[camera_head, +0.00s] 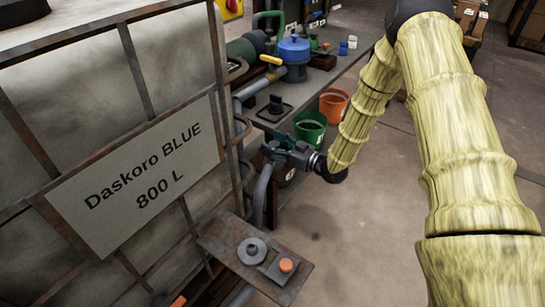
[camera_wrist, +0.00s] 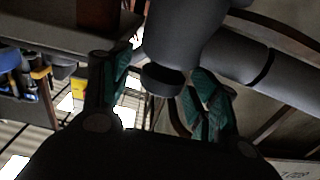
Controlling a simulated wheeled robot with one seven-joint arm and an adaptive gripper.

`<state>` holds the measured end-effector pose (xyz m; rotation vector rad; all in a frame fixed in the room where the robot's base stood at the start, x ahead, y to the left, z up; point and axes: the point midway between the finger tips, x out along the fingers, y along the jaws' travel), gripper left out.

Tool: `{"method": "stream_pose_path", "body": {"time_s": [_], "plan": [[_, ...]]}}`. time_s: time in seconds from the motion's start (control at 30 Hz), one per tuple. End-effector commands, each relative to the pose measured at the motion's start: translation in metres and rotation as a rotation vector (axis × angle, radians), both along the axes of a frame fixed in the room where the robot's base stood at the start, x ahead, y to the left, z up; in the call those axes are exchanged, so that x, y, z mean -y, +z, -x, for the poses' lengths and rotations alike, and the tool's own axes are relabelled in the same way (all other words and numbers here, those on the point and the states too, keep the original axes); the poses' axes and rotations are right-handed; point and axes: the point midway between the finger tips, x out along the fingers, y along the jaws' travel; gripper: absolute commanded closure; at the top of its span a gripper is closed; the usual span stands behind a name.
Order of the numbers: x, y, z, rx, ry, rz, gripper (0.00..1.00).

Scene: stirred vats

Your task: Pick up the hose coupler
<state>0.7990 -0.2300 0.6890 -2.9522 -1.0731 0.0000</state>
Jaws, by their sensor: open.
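My gripper (camera_head: 271,143) reaches left to the pipework beside the caged tank, its teal-padded fingers open. In the wrist view, the gripper (camera_wrist: 162,78) has one finger on each side of a grey cylinder with a dark end collar (camera_wrist: 163,80), which looks like the hose coupler. The cylinder comes down from the top, with its end between the fingers. I cannot tell whether either finger touches it. In the head view the coupler cannot be made out clearly behind my gripper; a grey hose (camera_head: 262,190) hangs just below.
The caged tank labelled Daskoro BLUE (camera_head: 135,175) stands close on the left. A small shelf (camera_head: 222,238) juts out below my gripper. Open floor (camera_head: 375,240) lies to the right.

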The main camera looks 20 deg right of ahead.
Motion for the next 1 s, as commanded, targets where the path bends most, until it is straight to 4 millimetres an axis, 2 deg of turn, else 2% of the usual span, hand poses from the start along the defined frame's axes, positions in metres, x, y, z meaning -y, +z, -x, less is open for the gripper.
{"method": "stream_pose_path", "body": {"time_s": [0.03, 0.3, 0.67, 0.97, 1.0], "plan": [[0.000, 0.000, 0.000, 0.000, 0.000, 0.000, 0.45], [0.000, 0.000, 0.000, 0.000, 0.000, 0.000, 0.92], [0.001, 0.004, 0.000, 0.001, 0.000, -0.001, 0.93], [0.000, 0.039, 0.000, 0.003, 0.000, -0.001, 0.93], [0.001, 0.037, 0.009, -0.003, 0.000, -0.002, 0.93]]}}
